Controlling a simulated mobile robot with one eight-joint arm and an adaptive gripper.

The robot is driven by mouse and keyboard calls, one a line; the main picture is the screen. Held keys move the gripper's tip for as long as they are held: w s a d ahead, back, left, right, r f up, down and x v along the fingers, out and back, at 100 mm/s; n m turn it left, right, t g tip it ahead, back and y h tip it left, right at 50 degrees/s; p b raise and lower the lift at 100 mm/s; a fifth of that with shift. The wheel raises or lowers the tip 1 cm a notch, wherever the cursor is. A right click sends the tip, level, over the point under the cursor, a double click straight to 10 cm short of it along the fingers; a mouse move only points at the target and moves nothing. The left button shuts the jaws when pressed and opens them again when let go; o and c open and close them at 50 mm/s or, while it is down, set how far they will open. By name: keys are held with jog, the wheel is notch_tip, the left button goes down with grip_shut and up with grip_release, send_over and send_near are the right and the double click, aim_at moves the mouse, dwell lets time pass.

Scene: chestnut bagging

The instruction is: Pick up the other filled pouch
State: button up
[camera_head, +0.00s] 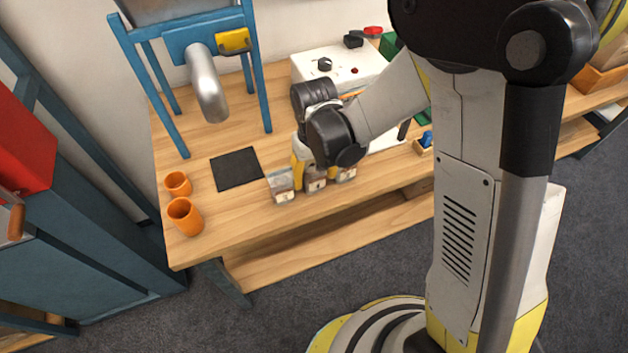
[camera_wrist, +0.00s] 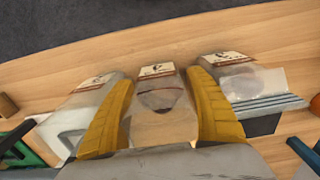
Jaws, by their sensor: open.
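Three clear pouches with printed labels stand in a row near the table's front edge. The middle pouch (camera_head: 315,185) is between my gripper's yellow fingers, and it also shows in the wrist view (camera_wrist: 160,105). The left pouch (camera_head: 281,184) and the right pouch (camera_head: 346,174) stand on either side. In the wrist view the other two pouches flank the fingers, one at left (camera_wrist: 88,100) and one at right (camera_wrist: 238,82). My gripper (camera_wrist: 160,88) is open, its fingers straddling the middle pouch. Contact is unclear. How full each pouch is cannot be told clearly.
A dark square mat (camera_head: 236,168) lies left of the pouches. Two orange cups, one (camera_head: 178,184) behind the other (camera_head: 185,218), stand at the table's left end. A blue stand with a grey tube (camera_head: 207,84) and a white box (camera_head: 338,67) are behind.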

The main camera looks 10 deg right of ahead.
jog(key=shift+r, duration=0.1)
jog(key=c, duration=1)
